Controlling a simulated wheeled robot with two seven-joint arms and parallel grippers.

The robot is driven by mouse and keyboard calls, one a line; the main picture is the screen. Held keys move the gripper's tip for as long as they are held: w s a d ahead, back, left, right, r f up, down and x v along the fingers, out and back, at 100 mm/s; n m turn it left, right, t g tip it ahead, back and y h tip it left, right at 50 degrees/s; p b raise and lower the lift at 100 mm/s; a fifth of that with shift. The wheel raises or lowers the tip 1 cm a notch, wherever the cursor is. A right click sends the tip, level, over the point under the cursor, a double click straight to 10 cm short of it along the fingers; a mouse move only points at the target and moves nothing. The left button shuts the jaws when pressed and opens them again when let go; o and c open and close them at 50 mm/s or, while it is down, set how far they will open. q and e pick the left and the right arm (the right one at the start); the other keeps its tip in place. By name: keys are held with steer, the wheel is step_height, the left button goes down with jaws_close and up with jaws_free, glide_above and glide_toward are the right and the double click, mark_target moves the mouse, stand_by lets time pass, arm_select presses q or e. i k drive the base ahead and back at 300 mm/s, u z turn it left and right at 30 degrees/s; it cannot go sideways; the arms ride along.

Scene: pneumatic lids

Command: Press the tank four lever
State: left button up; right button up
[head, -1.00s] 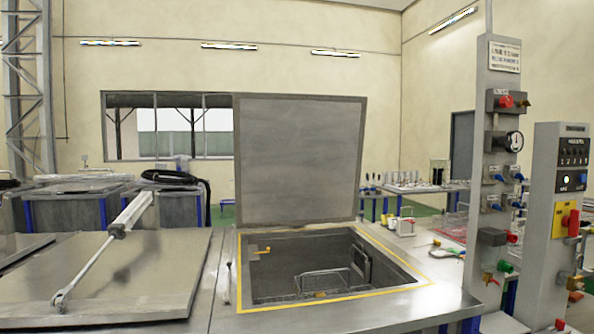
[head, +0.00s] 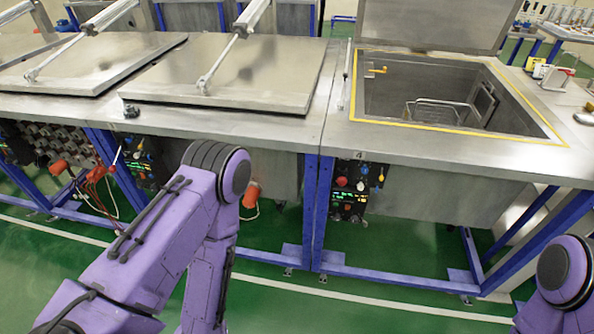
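The tank marked 4 stands at the right, with a grey steel rim (head: 450,147) lined in yellow. Its lid (head: 440,18) stands raised at the back. Below the front edge of its top hangs a small dark control panel (head: 350,205) under a "4" plate. The panel carries a red knob (head: 342,181), a blue knob and lit displays. A small yellow lever-like part (head: 381,174) sits at its right; its exact position is too small to tell. My purple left arm fills the lower left and my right arm shows at the right edge. Neither gripper is in view.
Two tanks to the left have closed lids (head: 230,70) with cylinders on top. Other control panels (head: 140,160) and orange handles (head: 250,192) hang below them. Blue frame legs (head: 318,215) stand on the green floor (head: 400,255). The floor before tank four is clear.

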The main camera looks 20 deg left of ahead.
mark_target(342, 181)
steer(key=u, duration=0.3)
steer(key=k, duration=0.6)
steer(key=u, duration=0.65)
steer(key=i, duration=1.4)
steer(key=z, duration=0.65)
